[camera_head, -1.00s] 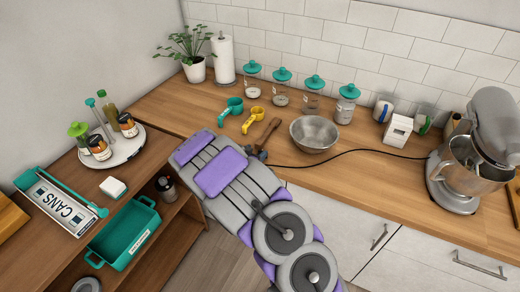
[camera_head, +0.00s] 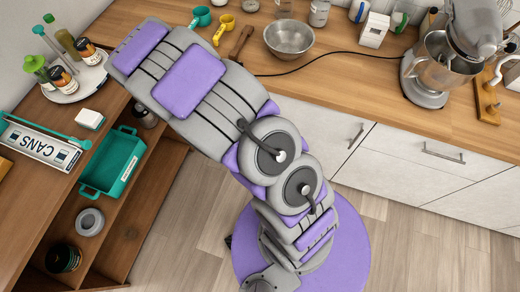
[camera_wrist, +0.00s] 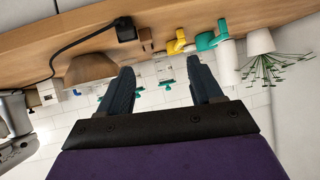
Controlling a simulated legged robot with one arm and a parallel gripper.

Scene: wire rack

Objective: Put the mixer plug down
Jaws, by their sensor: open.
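The black mixer plug (camera_wrist: 125,30) rests on the wooden counter in the upside-down wrist view. Its black cord (camera_wrist: 80,42) runs from it towards the left. In the head view my arm hides the plug, but the cord (camera_head: 330,56) shows running along the counter to the grey stand mixer (camera_head: 455,50). My gripper (camera_wrist: 159,65) is open and empty, with its two dark fingers apart. The plug lies beyond the fingertips, with a visible gap. The gripper itself is hidden in the head view.
A shelf with a teal bin (camera_head: 113,163) is at left.

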